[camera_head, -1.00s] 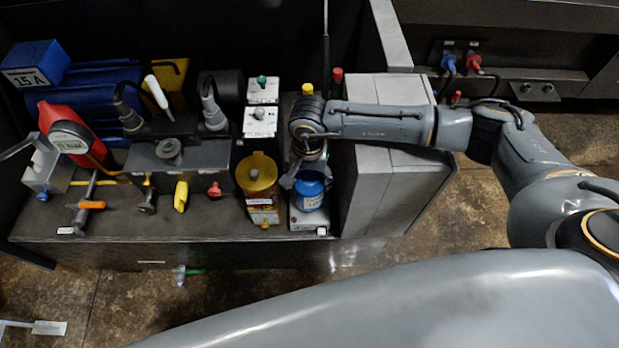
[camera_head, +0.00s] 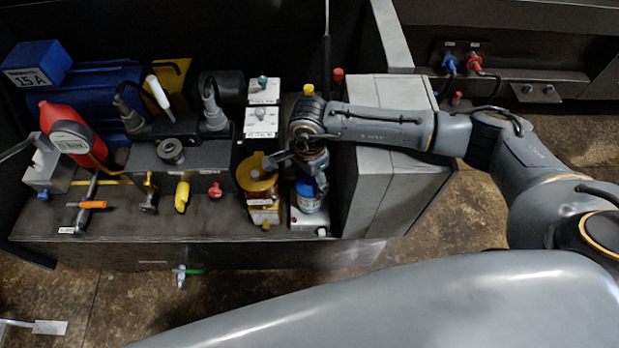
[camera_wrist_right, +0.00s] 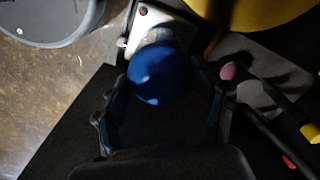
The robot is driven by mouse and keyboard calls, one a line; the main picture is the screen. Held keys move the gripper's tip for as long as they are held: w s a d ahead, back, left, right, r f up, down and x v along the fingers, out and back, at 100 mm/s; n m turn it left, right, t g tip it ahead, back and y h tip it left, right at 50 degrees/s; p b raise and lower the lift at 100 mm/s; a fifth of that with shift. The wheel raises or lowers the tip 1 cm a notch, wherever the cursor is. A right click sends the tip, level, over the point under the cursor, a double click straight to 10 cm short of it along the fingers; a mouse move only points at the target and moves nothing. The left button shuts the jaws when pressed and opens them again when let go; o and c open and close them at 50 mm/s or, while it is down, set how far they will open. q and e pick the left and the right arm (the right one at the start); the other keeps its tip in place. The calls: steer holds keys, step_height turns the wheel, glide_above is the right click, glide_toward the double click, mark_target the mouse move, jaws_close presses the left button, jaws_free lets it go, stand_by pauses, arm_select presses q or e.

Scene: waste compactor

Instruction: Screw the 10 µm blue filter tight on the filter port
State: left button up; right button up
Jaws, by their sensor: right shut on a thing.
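The blue filter (camera_head: 309,200) stands upright on a pale grey base (camera_head: 308,221) at the front right of the bench, with a white label on its side. My right gripper (camera_head: 306,172) reaches down over it from above. One finger shows in front of the filter and the other points left toward the amber jar. In the right wrist view, the filter's round blue top (camera_wrist_right: 160,75) lies between the two fingers (camera_wrist_right: 164,98), and the gripper is shut on it. The thread and port under the filter are hidden. My left gripper is not in view.
An amber jar with a yellow lid (camera_head: 256,182) stands close to the left of the filter. A grey cabinet (camera_head: 385,175) rises close to the right. A dark block with valves and coloured handles (camera_head: 181,160) and a red bottle (camera_head: 75,132) are farther left.

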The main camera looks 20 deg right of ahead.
steer(key=o, duration=1.3)
steer(key=shift+c, duration=0.2)
steer(key=shift+c, duration=0.3)
